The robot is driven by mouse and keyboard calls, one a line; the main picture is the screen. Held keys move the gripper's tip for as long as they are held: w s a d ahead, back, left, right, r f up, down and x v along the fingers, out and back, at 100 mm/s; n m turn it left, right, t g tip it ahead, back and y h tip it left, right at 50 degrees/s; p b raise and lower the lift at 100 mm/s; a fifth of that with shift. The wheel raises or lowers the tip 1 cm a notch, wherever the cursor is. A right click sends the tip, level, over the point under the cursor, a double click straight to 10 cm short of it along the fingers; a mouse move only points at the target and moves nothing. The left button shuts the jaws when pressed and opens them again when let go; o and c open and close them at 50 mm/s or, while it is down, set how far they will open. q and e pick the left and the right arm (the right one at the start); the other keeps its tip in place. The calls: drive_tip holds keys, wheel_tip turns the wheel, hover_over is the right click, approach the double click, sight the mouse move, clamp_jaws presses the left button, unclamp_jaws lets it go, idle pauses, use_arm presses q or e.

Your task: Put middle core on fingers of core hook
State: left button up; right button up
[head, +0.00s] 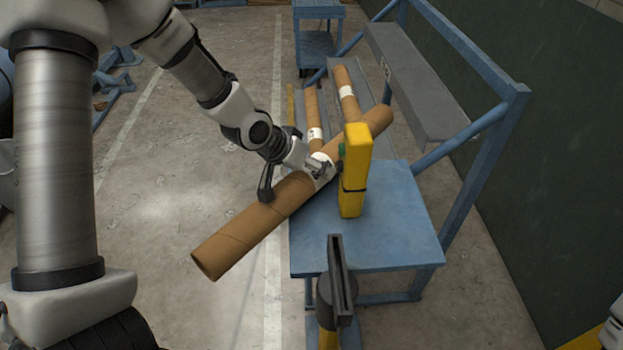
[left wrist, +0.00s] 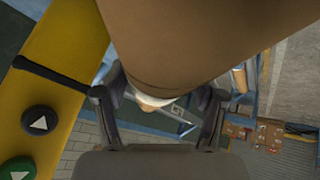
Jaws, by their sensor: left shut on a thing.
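The long brown cardboard core (head: 245,232) is held crosswise by my left gripper (head: 303,175), its near end out to the lower left and its far end at the upper right. It fills the top of the left wrist view (left wrist: 200,40), between the two fingers (left wrist: 158,105). Two other cores, the left one (head: 312,115) and the right one (head: 345,88), lie behind it on the rack, each with a white label. A dark grey forked part (head: 339,275) on a yellow post stands in front of the table; it may be the core hook. My right gripper is out of view.
A yellow control box (head: 355,170) with buttons stands close to the held core, and fills the left of the left wrist view (left wrist: 65,60). The blue table (head: 400,235) has bare room at its front right. A blue frame (head: 495,140) rises on the right.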

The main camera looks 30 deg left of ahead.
use_arm(q)
drive_tip(key=shift+f, duration=0.45)
drive_tip(key=shift+d, duration=0.2)
drive_tip(key=shift+f, duration=0.15)
drive_tip(key=o, duration=1.8)
